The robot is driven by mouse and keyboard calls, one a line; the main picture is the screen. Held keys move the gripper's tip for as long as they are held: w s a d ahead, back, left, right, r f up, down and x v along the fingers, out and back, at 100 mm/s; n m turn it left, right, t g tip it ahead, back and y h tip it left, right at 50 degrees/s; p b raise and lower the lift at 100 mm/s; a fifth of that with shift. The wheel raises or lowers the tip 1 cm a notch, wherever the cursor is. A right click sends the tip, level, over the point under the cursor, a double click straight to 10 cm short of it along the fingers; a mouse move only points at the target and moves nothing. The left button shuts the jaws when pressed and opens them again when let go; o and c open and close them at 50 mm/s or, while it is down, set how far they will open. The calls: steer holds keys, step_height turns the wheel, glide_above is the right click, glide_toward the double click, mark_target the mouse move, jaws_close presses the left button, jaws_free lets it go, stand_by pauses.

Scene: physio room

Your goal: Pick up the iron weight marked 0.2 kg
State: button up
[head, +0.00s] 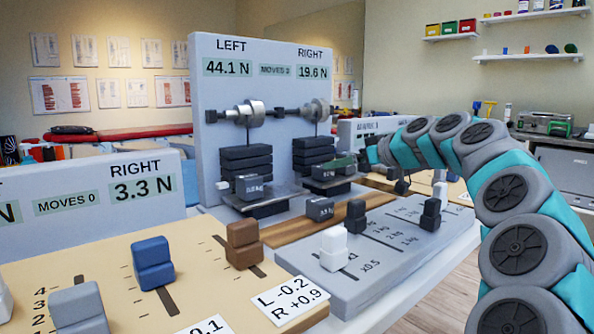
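Small dark iron weights with white kg labels show in the head view. One block (249,187) lies on the left tray, another (332,170) on the right tray, and a third (320,208) on the wooden strip in front. The labels are too small to read surely, so I cannot tell which is marked 0.2 kg. My gripper (375,154) is at the far end of my arm, just right of and behind the right tray's block. Its fingers are small and partly hidden, so I cannot tell whether they are open or touching anything.
A grey panel (222,120) reading LEFT 44.1 N and RIGHT 19.6 N stands behind the trays. A grey slider board (375,262) with white and dark knobs lies in front. A wooden slider board (205,262) with blue and brown knobs is nearer left. Floor shows lower right.

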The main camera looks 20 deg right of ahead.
mark_target(323, 172)
steer(key=p+x, duration=0.1)
steer(key=x, duration=0.7)
steer(key=shift+a, duration=0.1)
jaws_close()
stand_by(0.7)
